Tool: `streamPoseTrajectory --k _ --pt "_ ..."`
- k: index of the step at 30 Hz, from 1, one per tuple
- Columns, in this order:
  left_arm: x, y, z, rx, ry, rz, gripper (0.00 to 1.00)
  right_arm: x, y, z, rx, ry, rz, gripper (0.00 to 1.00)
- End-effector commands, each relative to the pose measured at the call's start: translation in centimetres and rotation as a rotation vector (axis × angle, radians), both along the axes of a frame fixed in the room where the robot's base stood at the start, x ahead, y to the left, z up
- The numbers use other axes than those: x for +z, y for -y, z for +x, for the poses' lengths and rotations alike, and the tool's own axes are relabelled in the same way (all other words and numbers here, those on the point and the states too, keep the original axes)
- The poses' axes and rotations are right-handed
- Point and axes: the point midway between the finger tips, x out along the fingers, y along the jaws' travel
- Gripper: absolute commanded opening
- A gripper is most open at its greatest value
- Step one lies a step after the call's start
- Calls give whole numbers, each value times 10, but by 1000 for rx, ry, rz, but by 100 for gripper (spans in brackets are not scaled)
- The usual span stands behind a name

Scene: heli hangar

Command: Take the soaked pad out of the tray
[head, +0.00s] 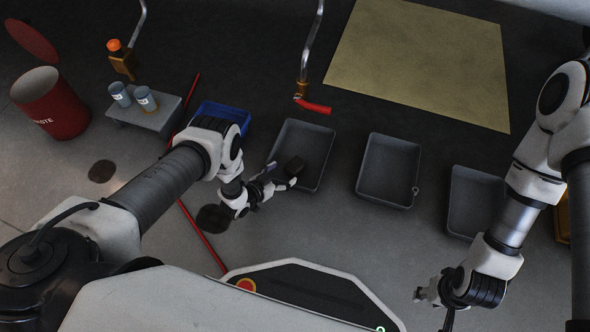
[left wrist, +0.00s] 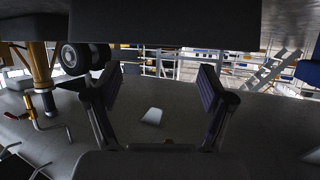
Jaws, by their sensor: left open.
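A dark, blocky pad (head: 294,166) is at the near part of a grey tray (head: 318,128) in the head view. My left gripper (head: 280,177) is open, its fingers spread at the tray's near left edge, close to the pad. I cannot tell if a finger touches the pad. The left wrist view shows the two fingers (left wrist: 160,100) wide apart with nothing held between them. I cannot make out the pad there. My right gripper (head: 434,306) is at the lower right, away from the trays, its fingers apart and empty.
Two more grey trays (head: 389,143) (head: 458,232) stand to the right. A blue crate (head: 237,113) is behind my left arm. A red waste bin (head: 52,112) with its lid off stands far left. A small grey stand (head: 158,121) holds two cans. A yellowish mat (head: 425,60) lies behind.

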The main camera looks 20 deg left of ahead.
Motion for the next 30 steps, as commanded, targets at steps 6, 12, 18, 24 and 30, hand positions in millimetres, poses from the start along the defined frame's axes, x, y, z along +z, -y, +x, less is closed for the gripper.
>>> streamPoseTrajectory --k 6,12,18,24,30 --pt "-13 11 28 -1 4 0 81 -23 0 0 0 1 0 40" --pt "-25 23 58 -1 3 0 81 -47 0 1 -3 3 0 40" --pt "-22 25 64 1 1 0 81 -45 1 2 -4 4 -1 40" --pt "-22 25 64 1 1 0 32 -45 1 2 -4 4 -1 40" --pt "-22 25 63 1 1 0 20 -45 1 1 -4 4 0 40"
